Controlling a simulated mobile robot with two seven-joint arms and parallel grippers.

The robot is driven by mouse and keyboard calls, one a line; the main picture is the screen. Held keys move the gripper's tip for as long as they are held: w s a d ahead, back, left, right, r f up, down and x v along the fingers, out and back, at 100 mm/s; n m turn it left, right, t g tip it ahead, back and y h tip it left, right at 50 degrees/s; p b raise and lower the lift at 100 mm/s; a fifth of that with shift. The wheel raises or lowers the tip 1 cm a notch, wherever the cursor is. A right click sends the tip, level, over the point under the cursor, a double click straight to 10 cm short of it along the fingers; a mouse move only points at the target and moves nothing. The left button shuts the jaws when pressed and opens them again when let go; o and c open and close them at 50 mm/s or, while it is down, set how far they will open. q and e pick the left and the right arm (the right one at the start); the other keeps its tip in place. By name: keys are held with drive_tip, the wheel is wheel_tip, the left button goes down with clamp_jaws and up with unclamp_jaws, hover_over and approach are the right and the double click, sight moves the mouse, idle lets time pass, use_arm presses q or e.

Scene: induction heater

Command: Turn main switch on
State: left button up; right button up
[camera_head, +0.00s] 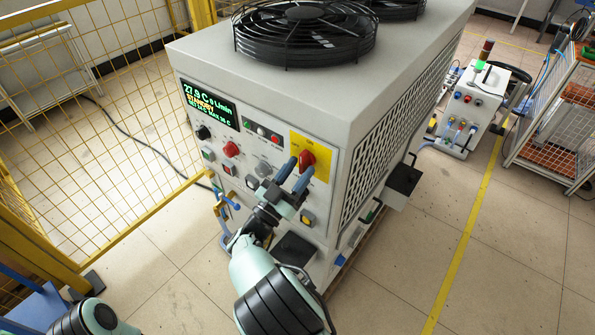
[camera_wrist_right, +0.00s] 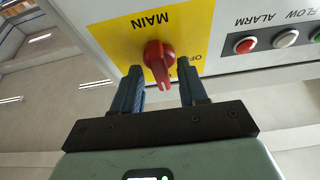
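The main switch is a red rotary knob (camera_head: 307,159) on a yellow plate (camera_head: 325,149) at the upper right of the heater's front panel. In the right wrist view the red knob (camera_wrist_right: 158,58) appears upside down under the word MAIN, with OFF partly hidden by a finger. My right gripper (camera_head: 296,174) is open, with its blue fingers pointing at the knob. In the wrist view the fingertips (camera_wrist_right: 160,78) lie either side of the knob's handle, with gaps visible; I cannot tell how deep they reach. My left gripper is out of view.
The panel has a lit display (camera_head: 208,104) reading STANDBY, lamps (camera_head: 262,131) and several other knobs and buttons close to my right arm. Black fans (camera_head: 305,32) top the cabinet. A yellow mesh fence (camera_head: 100,130) stands left.

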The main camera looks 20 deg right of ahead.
drive_tip(key=b+v, duration=0.1)
drive_tip(key=v, duration=1.2)
drive_tip(key=shift+a+f, duration=0.15)
drive_tip(key=shift+f, duration=0.05)
drive_tip(key=shift+s, duration=0.1)
